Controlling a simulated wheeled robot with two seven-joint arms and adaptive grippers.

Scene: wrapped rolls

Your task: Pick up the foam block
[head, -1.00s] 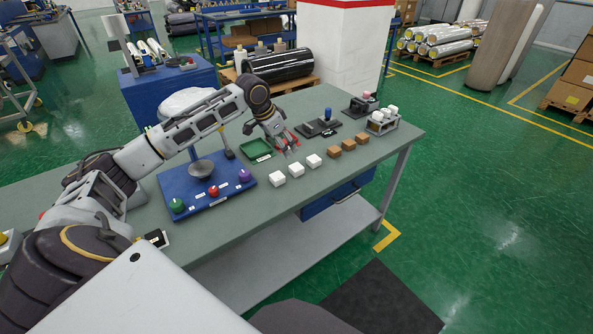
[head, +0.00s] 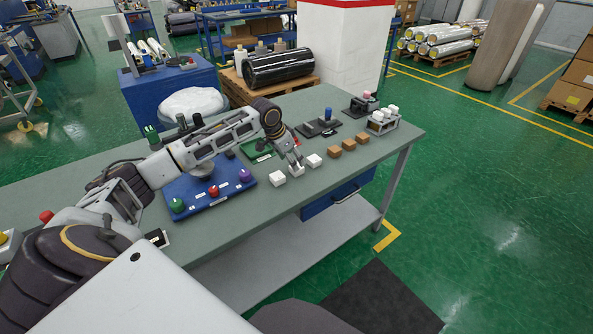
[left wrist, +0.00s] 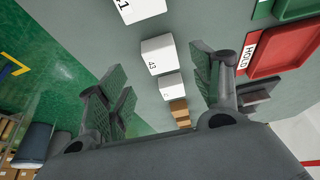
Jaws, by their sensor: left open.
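Three white blocks stand in a row near the table's front edge: a left one (head: 277,179), a middle one (head: 297,171) and a right one (head: 314,160). Three brown blocks (head: 348,144) continue the row; I cannot tell by material which is foam. My left gripper (head: 294,163) is low over the middle white block, which it partly hides. In the left wrist view the open, empty fingers (left wrist: 160,72) spread either side of the row, with the middle white block (left wrist: 159,56) between them and the left one (left wrist: 138,9) above. My right gripper is out of view.
A red tray marked HOLD (left wrist: 287,52) lies beside the row, near a green tray (head: 256,149). A blue board (head: 212,195) with colored knobs is to the left. A rack of white items (head: 383,122) stands at the table's right end. Bare table lies in front of the blocks.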

